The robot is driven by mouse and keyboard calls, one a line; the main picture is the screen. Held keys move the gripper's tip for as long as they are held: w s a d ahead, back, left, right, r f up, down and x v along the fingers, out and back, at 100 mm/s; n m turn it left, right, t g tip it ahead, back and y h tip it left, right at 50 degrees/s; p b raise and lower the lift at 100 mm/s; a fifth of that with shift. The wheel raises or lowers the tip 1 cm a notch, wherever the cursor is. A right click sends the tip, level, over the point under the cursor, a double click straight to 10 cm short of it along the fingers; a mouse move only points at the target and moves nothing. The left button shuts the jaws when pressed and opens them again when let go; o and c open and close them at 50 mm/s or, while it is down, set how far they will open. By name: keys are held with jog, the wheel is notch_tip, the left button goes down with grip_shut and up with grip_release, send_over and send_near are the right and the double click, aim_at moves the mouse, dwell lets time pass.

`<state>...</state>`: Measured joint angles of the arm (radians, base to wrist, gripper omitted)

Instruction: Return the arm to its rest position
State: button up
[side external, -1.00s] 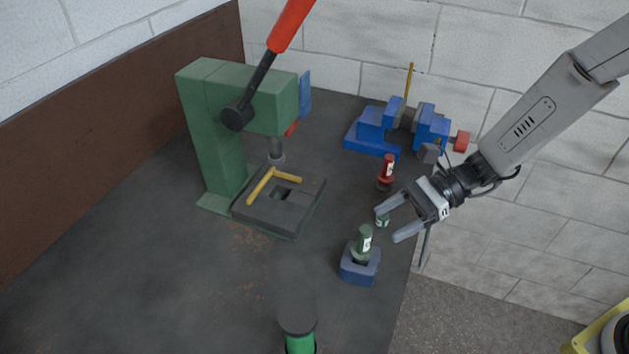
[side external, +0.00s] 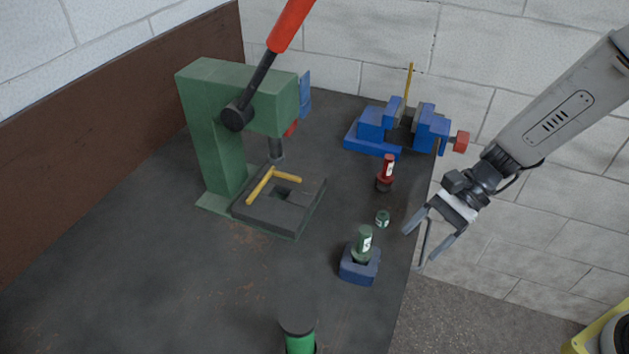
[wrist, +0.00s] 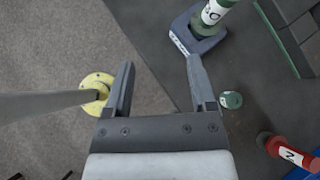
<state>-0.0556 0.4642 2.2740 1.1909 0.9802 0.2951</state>
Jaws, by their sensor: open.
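My gripper (side external: 412,250) is open and empty, out past the right edge of the bench in the side view. In the wrist view its two fingers (wrist: 160,78) stand wide apart with floor and the bench edge between them. A small green cylinder (side external: 382,219) sits on the bench just left of my gripper; it also shows beside the right finger in the wrist view (wrist: 231,100). A green labelled piece (side external: 364,243) stands upright in a blue block (side external: 359,272). A red labelled piece (side external: 387,171) stands farther back.
A green press (side external: 213,135) with a red-handled lever and a dark slotted base (side external: 263,215) stands at the left. A blue vise (side external: 371,125) sits at the back. A green and black cylinder (side external: 299,340) is at the front. Free space lies over the floor (side external: 470,315) at right.

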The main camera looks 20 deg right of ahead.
jog(key=s+d+r+n+t+h, duration=0.1)
jog(key=d+n+t+h, duration=0.1)
jog(key=d+n+h, duration=0.3)
jog(key=s+d+r+n+t+h, duration=0.1)
jog(key=d+n+t+h, duration=0.1)
jog(key=d+n+h, duration=0.3)
jog(key=shift+s+d+n, duration=0.35)
jog(key=shift+d+n, duration=1.75)
jog(key=shift+d, duration=0.6)
